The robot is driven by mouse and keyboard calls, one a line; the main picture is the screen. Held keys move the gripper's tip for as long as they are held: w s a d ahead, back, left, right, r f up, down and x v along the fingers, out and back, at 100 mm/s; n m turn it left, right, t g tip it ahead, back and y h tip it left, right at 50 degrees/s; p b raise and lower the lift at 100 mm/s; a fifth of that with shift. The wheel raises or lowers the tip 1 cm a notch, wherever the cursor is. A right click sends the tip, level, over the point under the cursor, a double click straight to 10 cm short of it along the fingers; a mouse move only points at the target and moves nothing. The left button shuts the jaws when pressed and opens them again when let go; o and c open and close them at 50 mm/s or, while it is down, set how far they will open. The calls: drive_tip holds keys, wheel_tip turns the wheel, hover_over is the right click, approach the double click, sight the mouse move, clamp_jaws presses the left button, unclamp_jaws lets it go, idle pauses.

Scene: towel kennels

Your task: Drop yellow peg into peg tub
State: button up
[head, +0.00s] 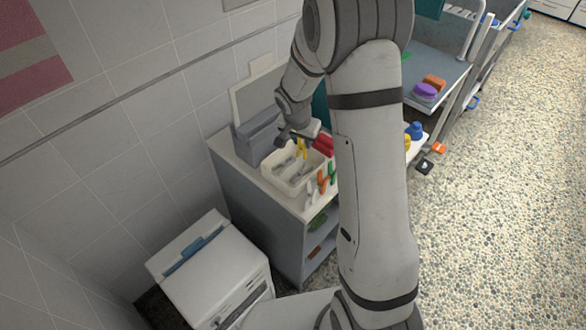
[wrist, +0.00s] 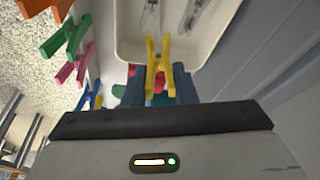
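The yellow peg (wrist: 158,55) is between the two fingers of my gripper (wrist: 159,88), which look shut on it in the wrist view. In the head view the yellow peg (head: 301,149) hangs from my gripper (head: 297,139) at the back of the peg tub. The peg tub (head: 282,183) is a cream open box on the counter top, with grey pegs inside. In the wrist view the tub (wrist: 122,42) lies beyond and below the peg. My gripper body hides the near part of the scene there.
Green, orange and pink pegs (wrist: 67,35) stand along the counter edge beside the tub. A grey box (head: 258,138) stands behind the tub against the wall. Red (head: 323,144) and blue (head: 414,131) things are near my arm. A white bin (head: 210,265) stands left of the cabinet.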

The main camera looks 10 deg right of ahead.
drive_tip(key=o, duration=0.4)
drive_tip(key=shift+v, duration=3.9)
drive_tip(key=s+r+n, duration=0.2)
drive_tip(key=s+r, duration=0.1)
drive_tip(key=s, duration=0.5)
drive_tip(key=s+r+n+y, duration=0.1)
drive_tip(key=s+r+n, duration=0.2)
drive_tip(key=s, duration=0.6)
drive_tip(key=s+r+n+y, duration=0.1)
drive_tip(key=s+r, duration=0.3)
drive_tip(key=s, duration=0.5)
drive_tip(key=shift+d+r+n, duration=0.2)
drive_tip(key=shift+d+n, duration=0.1)
drive_tip(key=shift+n, duration=0.4)
